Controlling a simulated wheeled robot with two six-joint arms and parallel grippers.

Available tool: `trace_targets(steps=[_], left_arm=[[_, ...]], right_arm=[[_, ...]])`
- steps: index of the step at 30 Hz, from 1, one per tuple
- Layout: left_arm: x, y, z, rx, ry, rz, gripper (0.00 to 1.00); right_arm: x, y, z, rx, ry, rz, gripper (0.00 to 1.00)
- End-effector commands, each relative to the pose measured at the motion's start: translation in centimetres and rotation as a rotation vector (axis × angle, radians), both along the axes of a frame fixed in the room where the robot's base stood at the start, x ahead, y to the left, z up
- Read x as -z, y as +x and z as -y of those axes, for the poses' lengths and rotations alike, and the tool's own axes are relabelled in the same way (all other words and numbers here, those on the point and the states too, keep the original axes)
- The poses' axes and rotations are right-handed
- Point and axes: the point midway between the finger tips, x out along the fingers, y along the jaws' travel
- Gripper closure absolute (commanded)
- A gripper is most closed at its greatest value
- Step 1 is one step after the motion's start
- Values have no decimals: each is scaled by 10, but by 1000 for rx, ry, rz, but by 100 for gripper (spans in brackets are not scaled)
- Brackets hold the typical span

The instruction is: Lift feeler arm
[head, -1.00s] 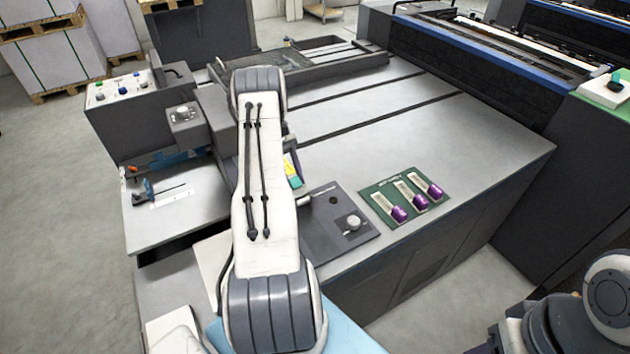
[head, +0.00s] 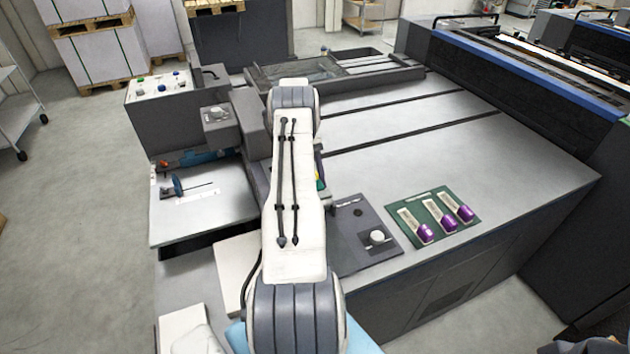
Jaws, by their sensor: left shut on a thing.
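My left arm (head: 298,200) reaches in from the bottom centre over the machine's near left side. Its far end (head: 293,97) is beside the dark upright box on the machine. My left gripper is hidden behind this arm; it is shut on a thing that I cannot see. I cannot make out the feeler arm for certain. My right gripper is not in view.
A blue-handled tool (head: 178,187) lies on the left shelf (head: 225,208). A green board (head: 447,233) with purple-ended pieces lies right of a panel with a white knob (head: 377,237). The grey machine top (head: 440,165) is mostly clear. A button box (head: 160,85) stands at the left.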

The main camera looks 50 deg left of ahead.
Motion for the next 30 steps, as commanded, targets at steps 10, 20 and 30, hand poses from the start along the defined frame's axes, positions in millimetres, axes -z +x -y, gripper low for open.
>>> trace_targets(steps=[10,20,30], left_arm=[[4,-2,-1,-2,2,-2,30],[-10,-1,-2,-2,3,0,30],[-59,6,37,3,3,-1,30]], right_arm=[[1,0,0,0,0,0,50],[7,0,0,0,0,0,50],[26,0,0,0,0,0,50]])
